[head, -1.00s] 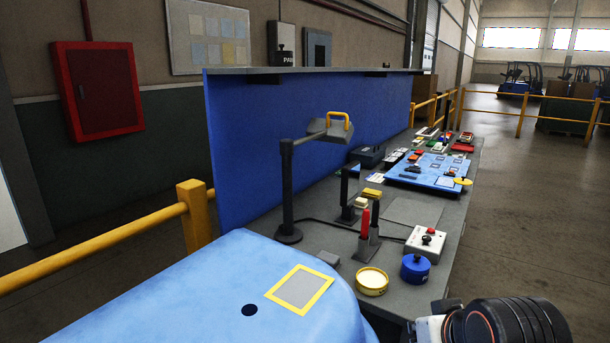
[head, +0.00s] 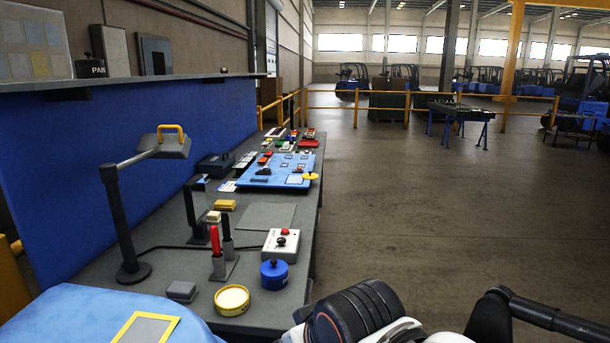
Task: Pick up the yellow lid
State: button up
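A flat yellow disc, which looks like the yellow lid (head: 310,177), is at the right edge of the blue board (head: 262,182) on the workbench; a small knob seems to rise from it. Nearer, a round yellow tin (head: 232,299) with a pale top stands at the bench's front, left of a blue lidded pot (head: 274,275). Parts of my arm show at the bottom right, well apart from the disc. My gripper's fingers are not in view.
The grey bench (head: 170,265) holds a lamp (head: 122,225), a red-handled tool in a stand (head: 216,243), a white control box (head: 281,245) and small yellow blocks. A blue panel (head: 120,140) backs the bench. The floor (head: 430,220) to its right is open.

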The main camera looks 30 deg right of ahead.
aim_at(310, 175)
jog(key=i+l, duration=0.3)
jog(key=i+l+u, duration=0.15)
jog(key=i+l, duration=0.2)
jog(key=l, duration=0.2)
jog(key=i+l, duration=0.3)
jog(key=l, duration=0.15)
jog(key=i+l+u, duration=0.15)
jog(key=i+l, duration=0.15)
jog(key=l, duration=0.15)
jog(key=i+l, duration=0.25)
jog(key=l, duration=0.25)
jog(key=i+l+u, duration=0.15)
jog(key=i+l, duration=0.15)
jog(key=l, duration=0.2)
jog(key=i+l, duration=0.25)
jog(key=l, duration=0.25)
jog(key=i+l+u, duration=0.15)
jog(key=l, duration=0.4)
jog(key=i+j, duration=0.05)
jog(key=i, duration=0.05)
